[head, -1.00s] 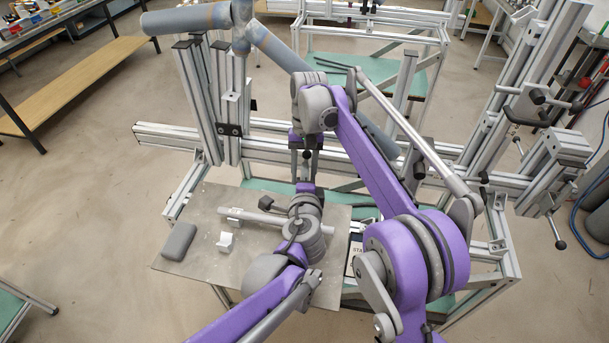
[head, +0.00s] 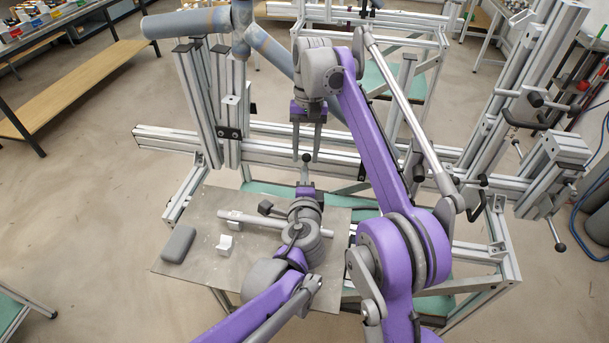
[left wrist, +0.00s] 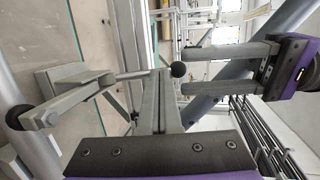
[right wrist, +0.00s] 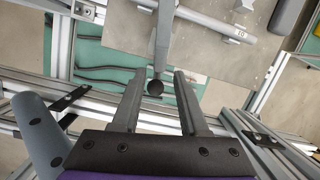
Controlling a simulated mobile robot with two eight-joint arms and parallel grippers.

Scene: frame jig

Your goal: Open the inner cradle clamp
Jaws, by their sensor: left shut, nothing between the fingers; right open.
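The clamp's lever shows in the left wrist view as a thin rod (left wrist: 134,75) rising from a grey clamp block (left wrist: 62,88) to a black ball knob (left wrist: 178,70). The knob also shows in the head view (head: 306,157). My right gripper (head: 307,158) points down, open, above the knob. In the right wrist view the knob (right wrist: 154,87) appears between its two fingertips, and nothing is gripped. My left gripper (left wrist: 160,75) is shut and empty, its fingers close to the rod below the knob; touching or apart I cannot tell. My left arm hides most of the clamp in the head view.
A grey plate (head: 200,240) carries a tube (head: 240,217), a white bracket (head: 225,244) and a dark grey block (head: 178,243). An aluminium profile rail (head: 170,137) runs close behind the grippers. Upright profiles (head: 198,100) stand to the left.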

